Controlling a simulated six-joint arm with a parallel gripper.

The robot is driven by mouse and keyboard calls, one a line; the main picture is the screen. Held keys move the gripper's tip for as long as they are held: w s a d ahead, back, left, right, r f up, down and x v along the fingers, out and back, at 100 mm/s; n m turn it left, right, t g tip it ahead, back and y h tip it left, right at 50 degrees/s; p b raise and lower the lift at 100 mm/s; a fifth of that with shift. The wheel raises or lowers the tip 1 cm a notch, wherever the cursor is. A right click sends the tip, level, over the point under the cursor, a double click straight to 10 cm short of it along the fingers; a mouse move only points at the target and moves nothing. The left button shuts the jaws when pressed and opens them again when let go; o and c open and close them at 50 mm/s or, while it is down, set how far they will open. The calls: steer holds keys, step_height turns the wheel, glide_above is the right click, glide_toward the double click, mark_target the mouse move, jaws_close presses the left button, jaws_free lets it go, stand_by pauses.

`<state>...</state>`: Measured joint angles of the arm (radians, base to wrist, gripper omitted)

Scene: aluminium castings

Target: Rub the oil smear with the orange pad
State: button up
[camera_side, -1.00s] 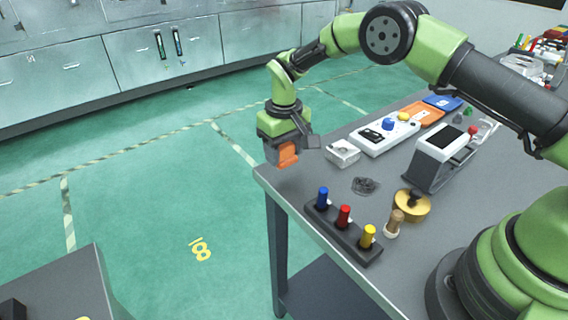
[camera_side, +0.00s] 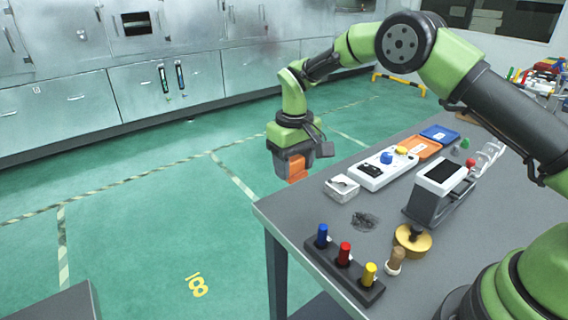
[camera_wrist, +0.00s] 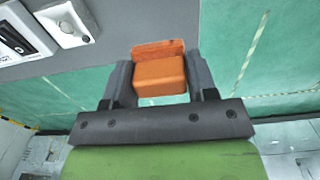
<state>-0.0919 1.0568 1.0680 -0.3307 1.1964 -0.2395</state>
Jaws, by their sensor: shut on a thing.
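My gripper (camera_side: 296,166) is shut on the orange pad (camera_side: 297,170), an orange block held between its two dark fingers. In the wrist view my gripper (camera_wrist: 160,82) has a finger on each side of the pad (camera_wrist: 160,72). The pad hangs at the table's far left edge, apart from the smear. The oil smear (camera_side: 365,221) is a dark, scribble-like patch on the grey table, to the right of and nearer the camera than the pad. The smear is not in the wrist view.
A white box (camera_side: 342,187) and a white panel with knobs (camera_side: 385,171) stand behind the smear. A rack of coloured pegs (camera_side: 344,264), a wooden peg figure (camera_side: 395,261) and a brass disc with a knob (camera_side: 413,240) stand in front. A grey-white device (camera_side: 439,190) is at the right.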

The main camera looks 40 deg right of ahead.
steer(key=s+d+f, duration=0.1)
steer(key=s+d, duration=0.4)
steer(key=d, duration=0.4)
glide_above(374, 212)
steer(key=f, duration=0.1)
steer(key=shift+s+a+f, duration=0.1)
steer(key=shift+a+f, duration=0.05)
steer(key=shift+f, duration=3.25)
steer(key=shift+a+f, duration=0.55)
steer(key=shift+f, duration=0.05)
steer(key=shift+c, duration=0.3)
steer(key=shift+a, duration=3.1)
steer(key=shift+d, duration=3.5)
steer(key=shift+d+r, duration=0.15)
steer(key=shift+d, duration=0.1)
step_height(374, 212, up, 8)
